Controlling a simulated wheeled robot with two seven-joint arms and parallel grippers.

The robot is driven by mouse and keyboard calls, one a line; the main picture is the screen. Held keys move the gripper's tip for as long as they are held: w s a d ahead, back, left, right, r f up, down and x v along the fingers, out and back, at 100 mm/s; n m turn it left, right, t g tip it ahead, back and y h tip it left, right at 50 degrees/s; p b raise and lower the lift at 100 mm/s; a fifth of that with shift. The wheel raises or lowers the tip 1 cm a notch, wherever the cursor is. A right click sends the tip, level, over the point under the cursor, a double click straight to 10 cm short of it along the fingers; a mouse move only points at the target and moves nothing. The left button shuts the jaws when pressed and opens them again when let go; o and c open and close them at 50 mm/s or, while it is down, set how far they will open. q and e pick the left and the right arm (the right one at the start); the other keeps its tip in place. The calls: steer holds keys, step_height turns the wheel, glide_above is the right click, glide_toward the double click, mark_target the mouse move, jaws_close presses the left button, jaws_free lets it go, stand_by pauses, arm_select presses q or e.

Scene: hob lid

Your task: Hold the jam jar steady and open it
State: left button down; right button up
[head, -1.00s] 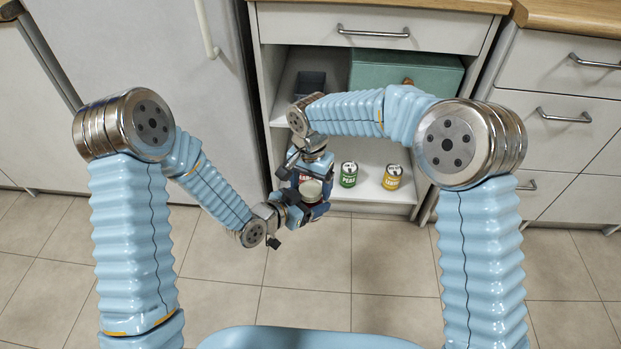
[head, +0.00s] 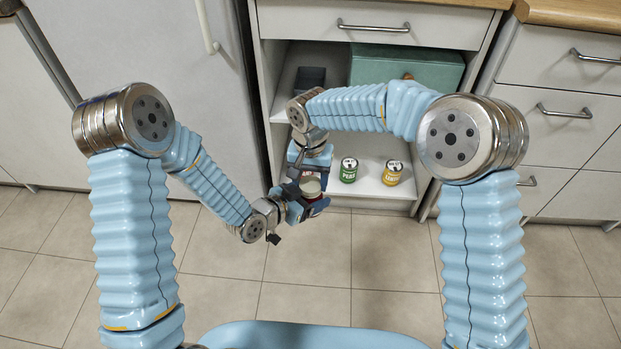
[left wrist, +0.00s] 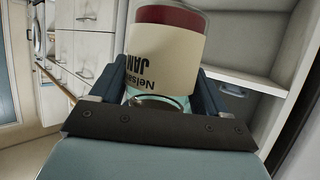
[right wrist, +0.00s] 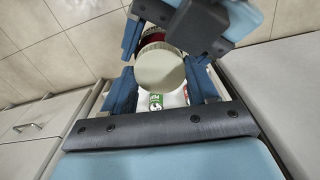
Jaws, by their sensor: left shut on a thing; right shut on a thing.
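The jam jar has a cream label with black "JAM" lettering and dark red jam, and fills the middle of the left wrist view (left wrist: 165,50). My left gripper (head: 300,208) is shut on the jar's body from the left. The round cream lid (right wrist: 160,68) shows between the fingers of my right gripper (right wrist: 165,85) in the right wrist view. My right gripper is shut on the lid, with red jam showing just beyond it. In the head view, the lid (head: 311,185) is at the jar's top. I cannot tell how loose it is.
Behind the grippers is an open cabinet. A teal box (head: 405,68) and a dark bin (head: 311,79) sit above. The floor in front is clear.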

steer(key=o, duration=1.2)
steer(key=shift+c, duration=0.2)
steer(key=shift+r, duration=2.35)
steer(key=shift+c, duration=0.3)
step_height(320, 180, up, 3)
steer(key=m, duration=0.3)
steer(key=shift+m, duration=0.3)
step_height(320, 180, down, 8)
steer(key=shift+r, duration=0.15)
steer(key=shift+c, duration=0.3)
steer(key=c, duration=1)
steer(key=n, duration=0.3)
steer(key=shift+n, duration=0.3)
steer(key=shift+c, duration=0.2)
steer(key=o, duration=1.2)
steer(key=shift+c, duration=0.2)
